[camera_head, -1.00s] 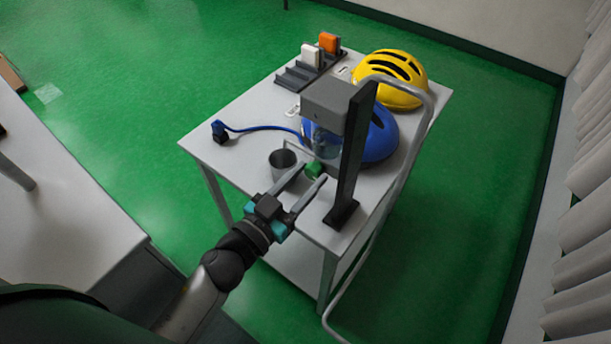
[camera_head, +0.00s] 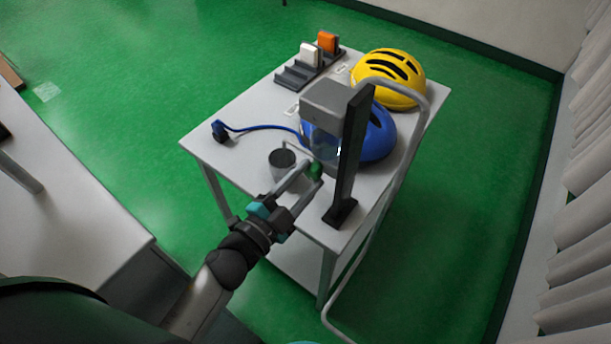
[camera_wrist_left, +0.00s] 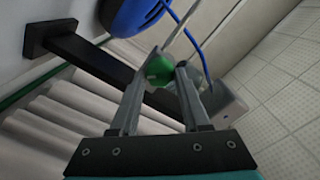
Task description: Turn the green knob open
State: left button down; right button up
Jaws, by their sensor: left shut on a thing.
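The green knob (camera_head: 316,169) sits low on the clear dispenser (camera_head: 326,143) on the white cart, beside the dark upright post. My left gripper (camera_head: 314,173) is shut on the knob, with one finger on each side. In the left wrist view the round green knob (camera_wrist_left: 158,70) lies between the two fingertips (camera_wrist_left: 168,65). A grey cup (camera_head: 282,163) stands on the cart just left of the fingers, apart from the knob. The knob's exact turn angle is hard to tell. My right gripper does not show.
The dark post (camera_head: 351,158) rises close to the right of my left fingers. A blue helmet (camera_head: 378,140) and a yellow helmet (camera_head: 390,78) lie behind. A blue cable (camera_head: 262,128) and a stepped rack (camera_head: 297,75) are on the cart (camera_head: 225,160). A grey rail runs along its right side.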

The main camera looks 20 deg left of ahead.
pick_arm(q)
jog(key=m, duration=0.4)
jog(key=shift+m, duration=0.3)
jog(key=shift+f+m+b, duration=0.1)
jog(key=shift+m+b, duration=0.2)
jog(key=shift+m, duration=1.6)
jog(key=shift+c, duration=2)
grip_release()
jog(key=v, duration=0.7)
jog(key=shift+s+b, duration=0.25)
jog(key=shift+b, duration=0.1)
